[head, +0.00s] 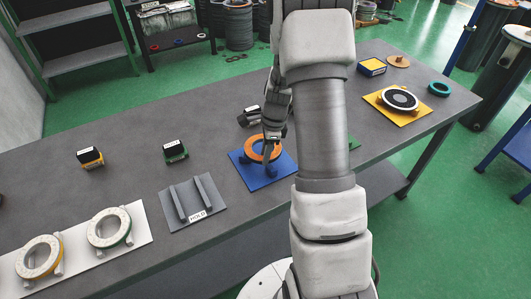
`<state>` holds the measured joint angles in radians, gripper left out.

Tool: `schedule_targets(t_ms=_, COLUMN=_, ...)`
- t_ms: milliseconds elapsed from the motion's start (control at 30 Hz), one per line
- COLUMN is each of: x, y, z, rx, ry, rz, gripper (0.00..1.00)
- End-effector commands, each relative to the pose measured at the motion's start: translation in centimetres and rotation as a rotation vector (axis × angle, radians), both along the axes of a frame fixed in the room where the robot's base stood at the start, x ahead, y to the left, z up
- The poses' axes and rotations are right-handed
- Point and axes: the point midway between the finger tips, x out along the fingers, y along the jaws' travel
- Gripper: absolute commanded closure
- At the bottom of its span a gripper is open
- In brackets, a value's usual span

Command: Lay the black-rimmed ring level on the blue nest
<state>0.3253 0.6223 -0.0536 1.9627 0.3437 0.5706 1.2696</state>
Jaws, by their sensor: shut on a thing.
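The blue nest (277,180) is a blue plate near the middle of the bench, just left of my arm. An orange-faced ring (254,155) is at the nest, held by my gripper (270,143), which is shut on its edge. The ring looks roughly level, but I cannot tell whether it rests on the nest or sits slightly above it. Its rim colour is too small to make out. A ring with black on it (400,97) lies on a yellow plate (412,118) at the right.
A grey "HOLD" plate with two bars (209,214) stands left of the nest. A white board (140,232) carries a yellow-rimmed ring (32,270) and a green-rimmed ring (123,239). Small blocks (175,151) stand behind. A teal ring (439,89) lies far right.

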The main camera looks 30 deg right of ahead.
Motion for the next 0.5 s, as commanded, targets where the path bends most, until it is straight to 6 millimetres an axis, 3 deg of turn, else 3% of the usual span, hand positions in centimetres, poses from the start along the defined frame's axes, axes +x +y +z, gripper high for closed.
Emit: schedule_targets(t_ms=500, x=0.14, y=-0.03, z=-0.58, rx=-0.001, ry=-0.004, rz=-0.001, gripper=1.0)
